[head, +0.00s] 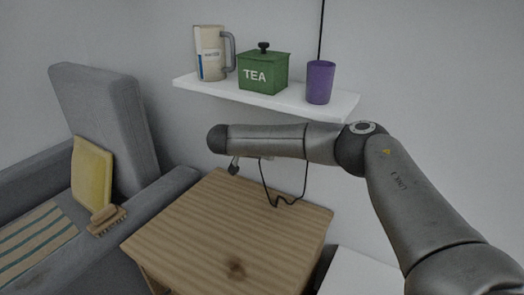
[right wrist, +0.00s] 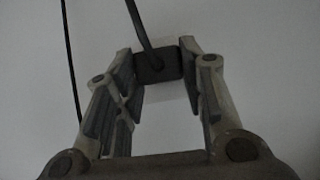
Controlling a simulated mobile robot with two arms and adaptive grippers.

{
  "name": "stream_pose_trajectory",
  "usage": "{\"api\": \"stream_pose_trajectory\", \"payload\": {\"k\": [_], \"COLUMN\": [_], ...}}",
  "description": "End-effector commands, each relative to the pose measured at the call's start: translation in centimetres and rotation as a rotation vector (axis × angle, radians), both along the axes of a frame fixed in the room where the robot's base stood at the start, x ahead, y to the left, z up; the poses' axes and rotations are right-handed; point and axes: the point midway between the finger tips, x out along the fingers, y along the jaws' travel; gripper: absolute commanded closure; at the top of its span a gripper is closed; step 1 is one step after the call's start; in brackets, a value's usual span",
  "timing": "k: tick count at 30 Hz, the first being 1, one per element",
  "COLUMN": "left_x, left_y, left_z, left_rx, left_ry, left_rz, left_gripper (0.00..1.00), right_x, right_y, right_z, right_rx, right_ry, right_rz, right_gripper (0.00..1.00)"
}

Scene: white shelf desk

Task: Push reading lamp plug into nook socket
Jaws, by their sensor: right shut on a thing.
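In the right wrist view, a dark block-shaped plug (right wrist: 158,67) sits between the fingertips of my right gripper (right wrist: 160,72), which is shut on it. Its black cord (right wrist: 138,24) leads up from it. A pale plate (right wrist: 168,103), likely the socket, lies on the wall behind the plug. I cannot tell whether the plug touches it or is inside it. In the head view my right arm hides most of the gripper; a finger part (head: 234,167) shows below it. The cord (head: 277,203) hangs in a loop there. My left gripper is not in view.
A wooden table (head: 190,225) stands below my arm. A white shelf (head: 270,98) above holds a mug (head: 210,54), a green tea tin (head: 262,74) and a purple cup (head: 320,82).

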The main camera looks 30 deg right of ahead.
Motion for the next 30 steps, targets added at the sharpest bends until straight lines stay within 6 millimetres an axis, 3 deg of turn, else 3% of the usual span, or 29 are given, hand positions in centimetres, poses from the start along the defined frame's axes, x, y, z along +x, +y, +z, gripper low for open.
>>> {"api": "stream_pose_trajectory", "payload": {"k": [7,8,14,24,30], "left_x": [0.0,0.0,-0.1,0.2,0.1], "left_y": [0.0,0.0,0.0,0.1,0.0], "left_z": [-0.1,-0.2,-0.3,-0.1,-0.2], "left_rx": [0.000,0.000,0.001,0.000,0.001], "left_ry": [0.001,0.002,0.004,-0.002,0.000], "left_rz": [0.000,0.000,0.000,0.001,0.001], "left_gripper": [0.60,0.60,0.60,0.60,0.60], "right_x": [0.3,0.3,0.3,0.2,-0.8], "right_y": [-0.6,-0.6,-0.5,-0.3,1.6], "right_z": [0.0,0.0,0.0,0.1,1.7], "right_rx": [0.000,0.000,0.000,0.000,0.001], "right_ry": [-0.001,0.000,0.000,0.000,-0.002], "right_rz": [-0.001,0.000,0.000,0.001,0.004], "right_gripper": [0.92,0.62,0.38,0.38,0.38]}}
